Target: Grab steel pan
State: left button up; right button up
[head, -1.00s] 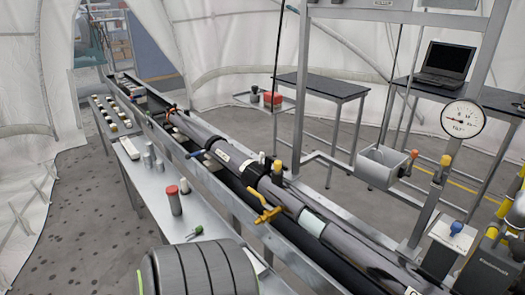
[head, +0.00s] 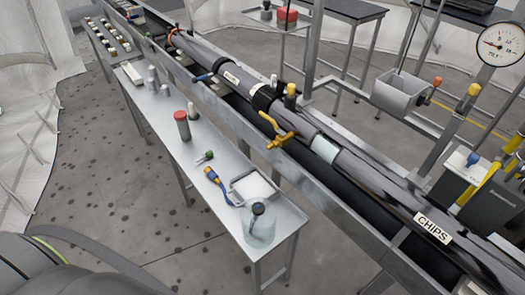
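A shallow steel pan (head: 253,187) with a raised rim and a pale inside sits near the close end of the narrow metal bench (head: 283,222). A clear round jug with a dark top (head: 260,225) stands just in front of it and hides part of its near side. A blue strap-like tool with a yellow end (head: 216,183) lies close to its left. A grey metal trough (head: 403,97) also hangs on the frame at the upper right. Neither of my grippers shows in the head view.
A gauge (head: 500,43) is at upper right. Floor is clear to the left.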

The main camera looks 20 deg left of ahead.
aim_at(253, 187)
jog(key=u, duration=0.75)
jog(key=i+j, duration=0.1)
jog(key=j, duration=0.15)
jog(key=i+j+z, duration=0.1)
jog(key=j+z, duration=0.2)
jog(key=j, duration=0.25)
jog(key=i+j+z, duration=0.1)
jog(key=j+z, duration=0.25)
jog(key=j, duration=0.2)
